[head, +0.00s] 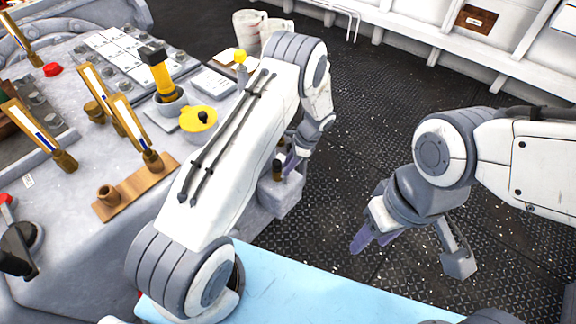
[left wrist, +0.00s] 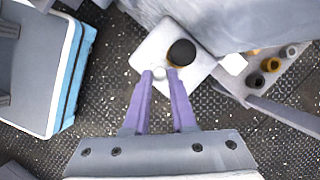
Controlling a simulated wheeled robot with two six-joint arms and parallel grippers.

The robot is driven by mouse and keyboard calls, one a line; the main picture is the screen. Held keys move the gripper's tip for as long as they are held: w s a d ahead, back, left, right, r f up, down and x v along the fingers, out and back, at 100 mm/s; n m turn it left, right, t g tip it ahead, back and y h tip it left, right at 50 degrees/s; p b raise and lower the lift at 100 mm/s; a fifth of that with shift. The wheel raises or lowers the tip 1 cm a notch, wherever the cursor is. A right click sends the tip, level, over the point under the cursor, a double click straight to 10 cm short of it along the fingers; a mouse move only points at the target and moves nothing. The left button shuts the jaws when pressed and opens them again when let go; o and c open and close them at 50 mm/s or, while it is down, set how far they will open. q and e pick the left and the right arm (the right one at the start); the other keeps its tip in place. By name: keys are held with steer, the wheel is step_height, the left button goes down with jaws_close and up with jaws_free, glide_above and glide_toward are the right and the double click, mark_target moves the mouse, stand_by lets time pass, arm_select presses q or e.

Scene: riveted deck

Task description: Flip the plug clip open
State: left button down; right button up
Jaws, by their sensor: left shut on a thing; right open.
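A grey box (head: 283,196) stands at the right edge of the console, with a dark plug (head: 277,170) upright on top. In the left wrist view the box's pale top (left wrist: 153,48) carries the round black plug end (left wrist: 181,52). Beside the plug is a small pale round-ended piece, apparently the plug clip (left wrist: 160,73). My left gripper (left wrist: 160,76) has its purple fingertips shut on this piece. In the head view my left gripper (head: 290,161) is partly hidden by my arm. My right gripper (head: 372,242) is open and empty over the deck, away from the box.
The console (head: 60,215) fills the left, with a wooden rack (head: 135,187), a yellow-handled tool (head: 158,72) and a yellow round lid (head: 198,119). The wrist view shows a tray with several round pegs (left wrist: 265,75) nearby. The dark deck (head: 365,130) at centre is clear.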

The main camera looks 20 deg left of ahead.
arm_select(q)
steer(key=c, duration=0.7)
jaws_free()
steer(key=shift+c, duration=0.2)
